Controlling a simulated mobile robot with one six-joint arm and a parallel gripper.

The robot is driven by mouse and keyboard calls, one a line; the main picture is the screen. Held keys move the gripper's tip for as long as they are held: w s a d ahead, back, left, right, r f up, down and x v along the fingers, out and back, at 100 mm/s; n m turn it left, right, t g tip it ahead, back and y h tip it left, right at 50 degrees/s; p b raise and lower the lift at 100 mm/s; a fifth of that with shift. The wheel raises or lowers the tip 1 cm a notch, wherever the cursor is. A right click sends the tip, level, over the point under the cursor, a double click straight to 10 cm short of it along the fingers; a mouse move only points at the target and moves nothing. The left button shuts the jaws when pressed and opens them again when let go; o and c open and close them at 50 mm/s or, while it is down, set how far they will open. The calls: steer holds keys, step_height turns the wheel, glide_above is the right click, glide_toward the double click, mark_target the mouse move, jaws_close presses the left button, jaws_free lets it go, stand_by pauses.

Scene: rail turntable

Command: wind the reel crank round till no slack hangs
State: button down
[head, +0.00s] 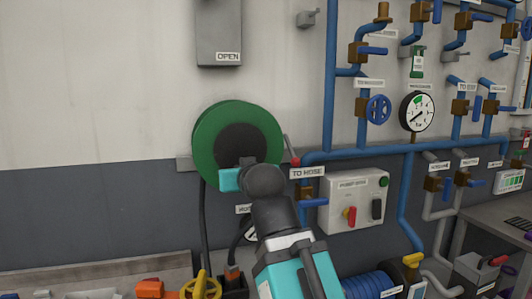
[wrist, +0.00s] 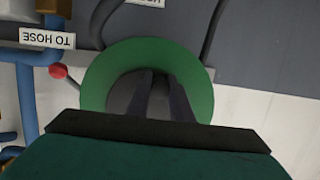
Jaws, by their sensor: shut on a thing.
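The green reel (head: 208,137) with a dark hub is mounted on the wall. In the wrist view the reel (wrist: 95,85) lies straight ahead, upside down. My gripper (wrist: 162,78) is in front of the hub, its two dark fingers close together and shut on the crank. The crank itself is hidden by the fingers and, in the head view, by my wrist. A dark hose (head: 204,225) hangs from the reel's left side, and another dark hose length curves below the reel. The hose also shows in the wrist view (wrist: 212,30).
A grey lever with a red knob (head: 294,161) stands beside the reel's right edge. Blue pipes (head: 331,80), a gauge (head: 417,111) and a pump switch box (head: 352,203) are to the right. A grey box marked OPEN (head: 218,30) hangs above. An orange part (head: 150,289) lies below left.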

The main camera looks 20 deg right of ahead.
steer(key=shift+w+d+r, duration=0.1)
steer(key=shift+d+r, duration=0.05)
steer(key=shift+d, duration=0.15)
steer(key=shift+d, duration=0.6)
steer(key=shift+d, duration=0.1)
steer(key=shift+d, duration=0.6)
steer(key=shift+d+r+p, duration=0.3)
steer(key=shift+d+r, duration=0.05)
steer(key=shift+d, duration=0.2)
steer(key=shift+d+r, duration=0.1)
steer(key=shift+d, duration=0.05)
stand_by(0.4)
